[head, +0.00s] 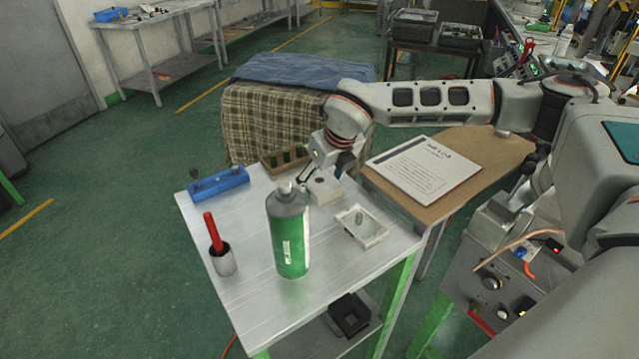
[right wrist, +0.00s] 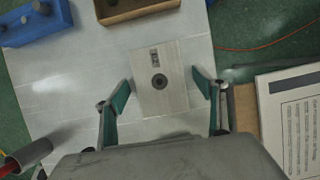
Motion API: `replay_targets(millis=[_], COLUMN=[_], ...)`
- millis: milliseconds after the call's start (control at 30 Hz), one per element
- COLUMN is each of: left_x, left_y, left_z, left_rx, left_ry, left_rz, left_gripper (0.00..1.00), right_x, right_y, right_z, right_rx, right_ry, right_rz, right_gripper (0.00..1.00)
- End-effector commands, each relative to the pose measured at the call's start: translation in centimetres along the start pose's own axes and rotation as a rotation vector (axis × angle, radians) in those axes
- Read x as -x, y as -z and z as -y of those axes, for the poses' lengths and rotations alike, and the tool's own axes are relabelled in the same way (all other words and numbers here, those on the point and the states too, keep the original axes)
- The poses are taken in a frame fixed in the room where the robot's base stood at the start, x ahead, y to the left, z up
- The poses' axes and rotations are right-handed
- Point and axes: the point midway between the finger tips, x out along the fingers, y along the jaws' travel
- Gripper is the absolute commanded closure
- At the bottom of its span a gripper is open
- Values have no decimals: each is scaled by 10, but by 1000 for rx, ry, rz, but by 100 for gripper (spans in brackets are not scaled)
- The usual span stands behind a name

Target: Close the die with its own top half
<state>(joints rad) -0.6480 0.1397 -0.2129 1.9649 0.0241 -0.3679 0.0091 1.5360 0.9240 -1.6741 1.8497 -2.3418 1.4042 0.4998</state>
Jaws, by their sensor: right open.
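A pale square block with a dark round hole and a small label, which looks like the die's top half (right wrist: 172,101), lies on the metal table. It also shows in the head view (head: 324,190), partly behind my right gripper. My right gripper (head: 313,178) is open over this block. In the right wrist view its two green-lined fingers (right wrist: 161,84) stand on either side of the block, with gaps. The shallow pale die half (head: 374,236) lies open-side up nearer the front right, with a small grey-green piece in its cavity. My left gripper is not in view.
A green bottle (head: 290,245) stands close in front of the block. A cup with a red-handled tool (head: 223,262), a blue holder (head: 218,186) and a wooden box (head: 270,168) share the table (head: 225,310). A printed sheet (head: 425,168) lies on the side table.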

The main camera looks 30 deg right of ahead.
Motion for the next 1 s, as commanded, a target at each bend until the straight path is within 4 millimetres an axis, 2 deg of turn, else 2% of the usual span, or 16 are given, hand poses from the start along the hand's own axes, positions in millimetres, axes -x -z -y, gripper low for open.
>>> replay_targets(millis=[67,200,267,567,733,867,1000], left_x=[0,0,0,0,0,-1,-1], left_y=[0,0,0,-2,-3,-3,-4], left_z=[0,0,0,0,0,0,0], left_rx=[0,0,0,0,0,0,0], left_ry=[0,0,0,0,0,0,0], left_rz=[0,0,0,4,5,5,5], left_gripper=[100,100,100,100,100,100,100], right_x=[0,0,0,2,11,26,55], right_y=[0,0,0,-2,-6,-12,-24], right_z=[0,0,0,0,0,0,0], right_rx=[0,0,0,0,-1,-1,-1], right_ry=[0,0,0,0,1,1,0], right_rz=[0,0,0,3,4,5,7], right_gripper=[32,69,81,81,81,81,81])
